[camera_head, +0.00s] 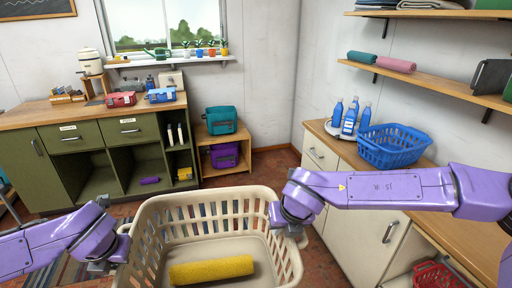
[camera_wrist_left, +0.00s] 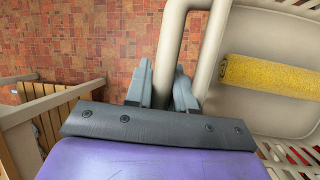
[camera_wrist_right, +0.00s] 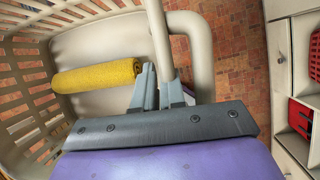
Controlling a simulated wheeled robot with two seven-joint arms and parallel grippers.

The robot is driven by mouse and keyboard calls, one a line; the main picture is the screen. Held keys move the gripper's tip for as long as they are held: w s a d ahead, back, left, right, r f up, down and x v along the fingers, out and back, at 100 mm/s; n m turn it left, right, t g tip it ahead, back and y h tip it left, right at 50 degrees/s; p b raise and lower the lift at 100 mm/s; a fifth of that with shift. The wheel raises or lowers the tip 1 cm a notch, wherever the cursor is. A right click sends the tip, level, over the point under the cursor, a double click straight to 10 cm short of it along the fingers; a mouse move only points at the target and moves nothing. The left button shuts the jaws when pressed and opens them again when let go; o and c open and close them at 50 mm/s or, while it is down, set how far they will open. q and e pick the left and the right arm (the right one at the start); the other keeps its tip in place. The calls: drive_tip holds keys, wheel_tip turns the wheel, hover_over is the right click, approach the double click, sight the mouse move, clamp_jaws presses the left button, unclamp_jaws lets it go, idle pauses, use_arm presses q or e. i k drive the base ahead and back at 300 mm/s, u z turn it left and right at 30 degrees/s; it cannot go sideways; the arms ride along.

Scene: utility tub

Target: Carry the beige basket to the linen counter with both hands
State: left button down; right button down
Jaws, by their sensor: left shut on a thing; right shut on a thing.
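The beige basket (camera_head: 157,215) is held up in front of me in the head view, above the floor. A yellow rolled item (camera_head: 211,270) lies in its bottom. My left gripper (camera_wrist_left: 165,85) is shut on the basket's left handle, seen in the left wrist view. My right gripper (camera_wrist_right: 160,88) is shut on the basket's right handle, seen in the right wrist view. In the head view my right gripper (camera_head: 294,226) is at the basket's right side and my left gripper (camera_head: 112,256) is at its left side. The basket looks roughly level.
A wooden-topped counter (camera_head: 325,132) runs along the right wall, with a blue basket (camera_head: 393,148) and blue bottles (camera_head: 349,119) on it. A red basket (camera_head: 438,275) sits in its lower opening. A green cabinet (camera_head: 75,150) stands at the left back. Shelves (camera_head: 440,84) hang above the right counter.

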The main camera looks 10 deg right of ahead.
sight(487, 231)
drive_tip(key=i, duration=1)
drive_tip(key=z, duration=2.75)
drive_tip(key=i, duration=1.5)
